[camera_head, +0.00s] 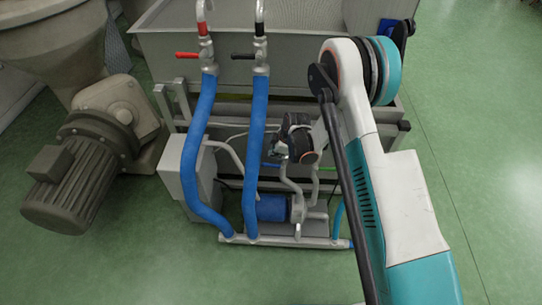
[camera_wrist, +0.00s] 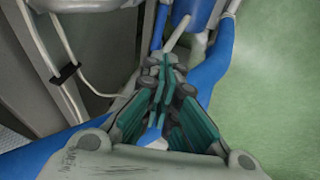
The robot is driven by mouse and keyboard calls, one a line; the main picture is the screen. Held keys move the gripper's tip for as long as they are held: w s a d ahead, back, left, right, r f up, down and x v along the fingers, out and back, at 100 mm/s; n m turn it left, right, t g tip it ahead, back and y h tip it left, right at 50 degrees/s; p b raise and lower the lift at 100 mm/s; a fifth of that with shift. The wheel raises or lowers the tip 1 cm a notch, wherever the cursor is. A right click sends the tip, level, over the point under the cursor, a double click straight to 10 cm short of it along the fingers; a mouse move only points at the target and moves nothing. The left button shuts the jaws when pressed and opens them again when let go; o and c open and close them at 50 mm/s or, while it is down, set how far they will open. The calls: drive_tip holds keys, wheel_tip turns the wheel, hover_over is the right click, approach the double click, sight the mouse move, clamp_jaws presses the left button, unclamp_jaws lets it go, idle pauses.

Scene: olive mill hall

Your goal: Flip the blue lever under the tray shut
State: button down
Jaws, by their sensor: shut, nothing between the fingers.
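In the head view a short, thin blue bar (camera_head: 270,166) shows below the tray (camera_head: 225,72), just right of the right blue hose. It looks like the blue lever, but it is too small to tell its angle. My gripper (camera_wrist: 164,65) is shut and empty in the wrist view, its green-padded fingers together among the hoses. A small blue piece (camera_wrist: 152,133) shows behind the fingers; I cannot tell whether it is the lever or a hose. In the head view my wrist hangs under the tray near the blue bar, and my fingers are not clearly visible.
Two blue hoses (camera_head: 200,130) run down from valves with a red lever (camera_head: 187,56) and a black lever (camera_head: 243,57). A green bar (camera_head: 327,168), a blue motor (camera_head: 273,208) and a grey box (camera_head: 182,168) crowd the frame. Green floor is free at right.

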sight(265, 164)
drive_tip(key=shift+g+y, duration=0.3)
drive_tip(key=shift+g, duration=0.1)
drive_tip(key=b+x, duration=0.1)
drive_tip(key=x, duration=0.2)
drive_tip(key=b+x, duration=0.1)
drive_tip(key=x, duration=0.2)
drive_tip(key=b+x, duration=0.1)
drive_tip(key=x, duration=0.3)
drive_tip(key=shift+w+a, duration=0.1)
drive_tip(key=shift+w, duration=0.3)
drive_tip(key=shift+w+f, duration=0.25)
drive_tip(key=shift+f, duration=0.05)
drive_tip(key=shift+a, duration=0.1)
